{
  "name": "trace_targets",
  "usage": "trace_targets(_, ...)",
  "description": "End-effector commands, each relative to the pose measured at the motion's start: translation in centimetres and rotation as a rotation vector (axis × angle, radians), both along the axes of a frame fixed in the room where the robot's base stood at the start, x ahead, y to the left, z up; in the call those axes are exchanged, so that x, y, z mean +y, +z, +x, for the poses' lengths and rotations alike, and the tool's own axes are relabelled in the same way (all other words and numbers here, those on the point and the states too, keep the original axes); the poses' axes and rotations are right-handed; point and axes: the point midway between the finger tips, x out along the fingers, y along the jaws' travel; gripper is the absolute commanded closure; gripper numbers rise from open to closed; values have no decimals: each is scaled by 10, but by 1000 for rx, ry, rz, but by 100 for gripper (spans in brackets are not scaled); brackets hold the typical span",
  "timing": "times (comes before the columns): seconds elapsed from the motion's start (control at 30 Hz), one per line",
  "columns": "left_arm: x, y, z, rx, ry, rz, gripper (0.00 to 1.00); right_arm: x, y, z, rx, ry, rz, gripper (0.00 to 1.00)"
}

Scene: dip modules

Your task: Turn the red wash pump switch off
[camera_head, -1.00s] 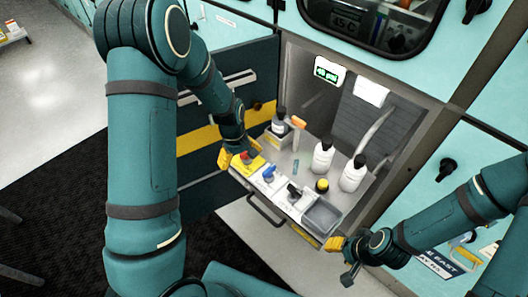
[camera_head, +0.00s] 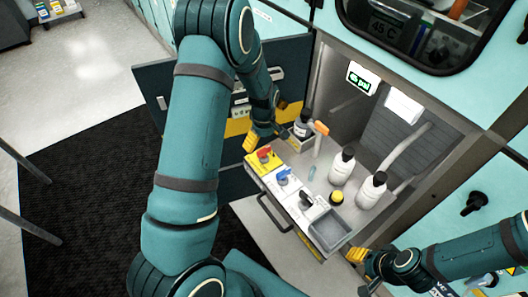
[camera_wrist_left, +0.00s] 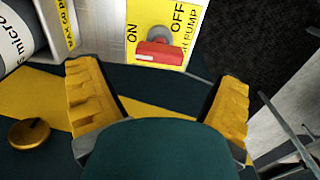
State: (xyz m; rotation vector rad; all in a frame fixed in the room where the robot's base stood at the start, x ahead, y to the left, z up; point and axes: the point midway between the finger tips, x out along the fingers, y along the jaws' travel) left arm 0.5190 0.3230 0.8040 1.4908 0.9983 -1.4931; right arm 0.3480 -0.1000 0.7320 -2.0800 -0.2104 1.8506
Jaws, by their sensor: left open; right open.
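The red wash pump switch (camera_head: 264,155) sits on a yellow plate (camera_head: 276,161) at the left end of the row of switches on the pulled-out shelf. In the left wrist view the red handle (camera_wrist_left: 165,52) lies crosswise by its grey pivot, with "ON" printed to the left and "OFF" at the upper right. My left gripper (camera_head: 252,141) is beside the switch, on its far left side, apart from it. In its wrist view the two yellow fingers (camera_wrist_left: 160,78) are spread and empty. My right gripper (camera_head: 360,256) is open near the shelf's front right corner.
A blue switch (camera_head: 284,177) and a black switch (camera_head: 307,199) sit beside the red one, then a grey tray (camera_head: 331,233). A drawer handle (camera_head: 275,217) sticks out in front.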

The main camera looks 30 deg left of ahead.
Motion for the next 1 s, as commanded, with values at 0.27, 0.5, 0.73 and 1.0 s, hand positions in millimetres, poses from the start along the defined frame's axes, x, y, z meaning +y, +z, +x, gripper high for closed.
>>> trace_targets(0.27, 1, -40, 0, 0, 0, 0, 8, 0, -10, 2, -5, -2, -1, 53)
trace_targets(0.5, 0, -47, 0, -1, -1, 0, 8, 0, -11, 2, -6, -1, -1, 53)
trace_targets(0.73, 0, -47, 0, -1, -1, 0, 21, 0, -11, 2, -6, -1, -1, 53)
trace_targets(1.0, 0, -47, 0, -1, -1, 1, 77, 0, -11, 2, -6, -1, -1, 53)
